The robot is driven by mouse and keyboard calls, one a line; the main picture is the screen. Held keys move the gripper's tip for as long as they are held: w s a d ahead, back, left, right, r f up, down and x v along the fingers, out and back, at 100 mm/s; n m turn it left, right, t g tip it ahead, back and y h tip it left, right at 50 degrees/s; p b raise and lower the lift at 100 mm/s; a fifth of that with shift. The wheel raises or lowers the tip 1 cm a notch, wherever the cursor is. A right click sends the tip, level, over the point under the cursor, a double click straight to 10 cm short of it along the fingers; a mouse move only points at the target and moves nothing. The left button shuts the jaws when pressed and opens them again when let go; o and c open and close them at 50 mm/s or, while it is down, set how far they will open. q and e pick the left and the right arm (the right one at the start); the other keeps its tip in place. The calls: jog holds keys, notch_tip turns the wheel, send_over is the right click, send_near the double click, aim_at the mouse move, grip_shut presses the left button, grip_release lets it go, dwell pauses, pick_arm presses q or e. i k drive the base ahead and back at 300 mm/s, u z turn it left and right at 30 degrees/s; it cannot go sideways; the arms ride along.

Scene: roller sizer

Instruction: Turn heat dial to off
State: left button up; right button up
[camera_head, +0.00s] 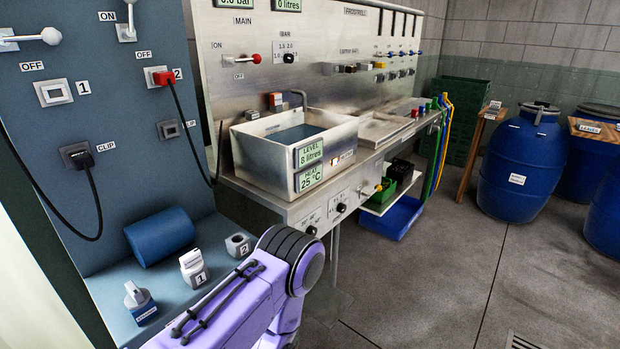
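Two small black dials sit on the front panel of the metal bench, below the sink basin: a left dial (311,230) and a right dial (341,208). Faint printed marks surround them, too small to read, so I cannot tell which is the heat dial or where either points. A green display (309,178) on the basin front reads HEAT 25 °C, under a LEVEL 8 litres display (309,153). One of my purple arms reaches in from the bottom, its rounded joint left of and below the dials. Neither gripper is in view.
A blue-grey panel (95,120) with switches and hanging black cables stands at left. A shelf below it holds a blue roll (160,236) and several small blocks. A blue crate (391,218) is under the bench. Blue barrels (520,165) stand at right. The floor in front is clear.

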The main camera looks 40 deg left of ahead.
aim_at(311, 230)
jog(key=u, duration=1.05)
